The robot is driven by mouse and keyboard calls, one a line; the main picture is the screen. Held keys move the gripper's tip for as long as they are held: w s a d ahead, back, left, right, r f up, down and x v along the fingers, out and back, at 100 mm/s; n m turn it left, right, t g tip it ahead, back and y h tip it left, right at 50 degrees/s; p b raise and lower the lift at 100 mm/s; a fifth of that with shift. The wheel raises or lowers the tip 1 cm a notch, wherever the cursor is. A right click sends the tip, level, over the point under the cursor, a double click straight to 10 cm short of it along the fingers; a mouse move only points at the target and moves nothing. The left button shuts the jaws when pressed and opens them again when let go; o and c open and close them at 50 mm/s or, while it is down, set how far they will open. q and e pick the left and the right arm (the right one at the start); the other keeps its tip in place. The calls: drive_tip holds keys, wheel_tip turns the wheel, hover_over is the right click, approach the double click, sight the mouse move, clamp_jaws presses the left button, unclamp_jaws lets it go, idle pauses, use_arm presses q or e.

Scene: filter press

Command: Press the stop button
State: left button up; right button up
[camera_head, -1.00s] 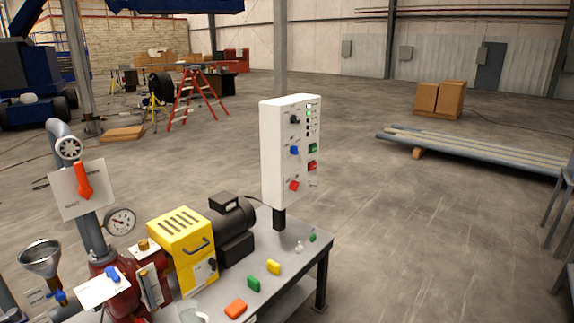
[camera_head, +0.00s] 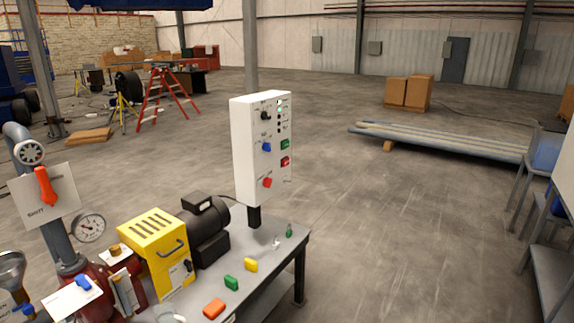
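The white control box (camera_head: 262,150) stands upright on a short black post at the back of the grey bench (camera_head: 272,266). On its right-hand face are a green button (camera_head: 285,144) and, just below it, a red button (camera_head: 285,161). The labels are too small to read, so I cannot tell for sure which is the stop button. The same box carries a black knob (camera_head: 265,115), a blue knob (camera_head: 266,147), a red knob (camera_head: 267,182) and a column of small lights, one lit green. Neither of my grippers is in view.
A yellow pump unit (camera_head: 158,246) with a black motor (camera_head: 205,222) stands left of the box. Green, yellow and orange blocks lie along the bench's front. A pipe with a red lever (camera_head: 44,186) and a gauge (camera_head: 90,228) is at left.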

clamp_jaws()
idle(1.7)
